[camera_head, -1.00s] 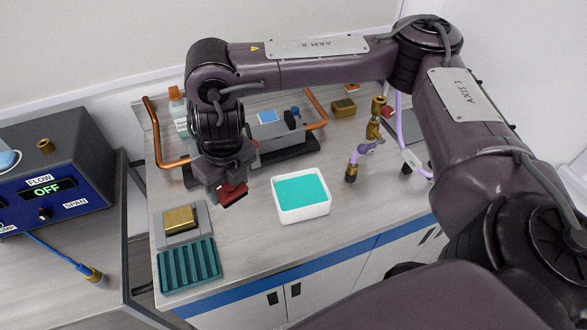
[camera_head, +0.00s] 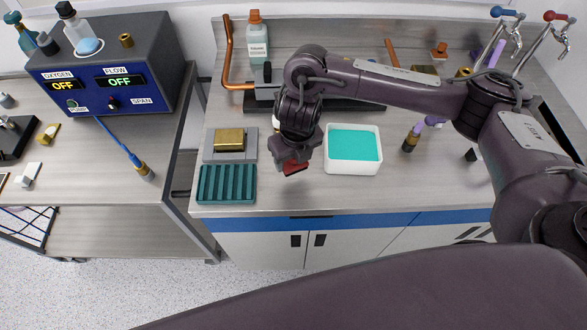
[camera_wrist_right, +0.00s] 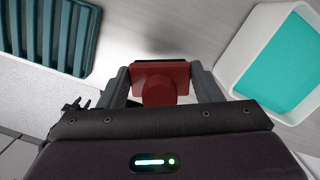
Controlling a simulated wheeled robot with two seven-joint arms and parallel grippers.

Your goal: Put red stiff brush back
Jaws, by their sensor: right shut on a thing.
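The red stiff brush (camera_wrist_right: 163,82) is between the two fingers of my right gripper (camera_wrist_right: 163,88), which is shut on it. In the head view the brush (camera_head: 293,168) shows as a red piece under my right gripper (camera_head: 296,158), over the bench between the green ribbed tray and the white tub. The underside of the brush is hidden. The green ribbed tray (camera_head: 226,199) lies at the bench's front left; its slots look empty. It also shows at upper left in the right wrist view (camera_wrist_right: 92,42). My left gripper is not in view.
A white tub (camera_head: 353,169) with turquoise content stands right of the gripper. A brass block (camera_head: 229,139) sits on a grey plate (camera_head: 248,155) behind the green tray. A bottle (camera_head: 257,45) and copper pipe (camera_head: 228,60) stand behind. The bench's front edge (camera_head: 300,209) is close.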

